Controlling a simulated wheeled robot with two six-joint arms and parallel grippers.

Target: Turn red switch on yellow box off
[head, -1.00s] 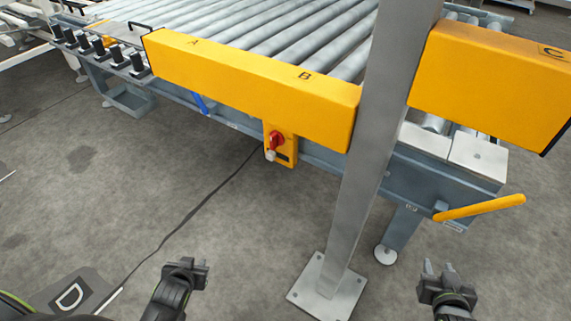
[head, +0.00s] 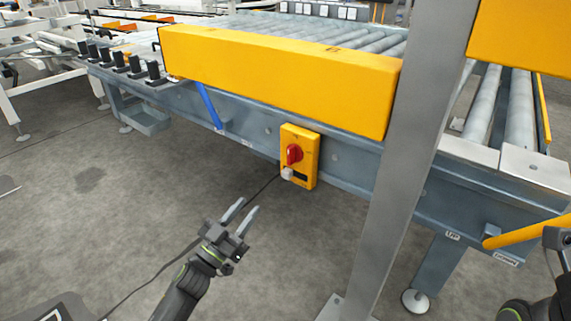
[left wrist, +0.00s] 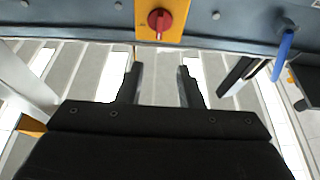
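The yellow box (head: 307,174) is fixed to the blue-grey side rail of the roller conveyor. Its red rotary switch (head: 294,153) is on the upper front, with a small pale knob or lock (head: 287,173) below it. In the left wrist view, the red switch (left wrist: 160,20) shows at the top centre on the yellow box (left wrist: 172,39). My left gripper (head: 240,214) is open and empty, below and left of the box, apart from it; its fingers also show in the left wrist view (left wrist: 160,85). My right gripper is cut off at the right edge; its fingers are not clear.
A grey upright post (head: 405,170) stands right of the box. A long yellow beam (head: 280,75) runs above it. A yellow handle (head: 530,232) sticks out at the right. A blue lever (head: 209,104) hangs left of the box. Floor before the box is clear.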

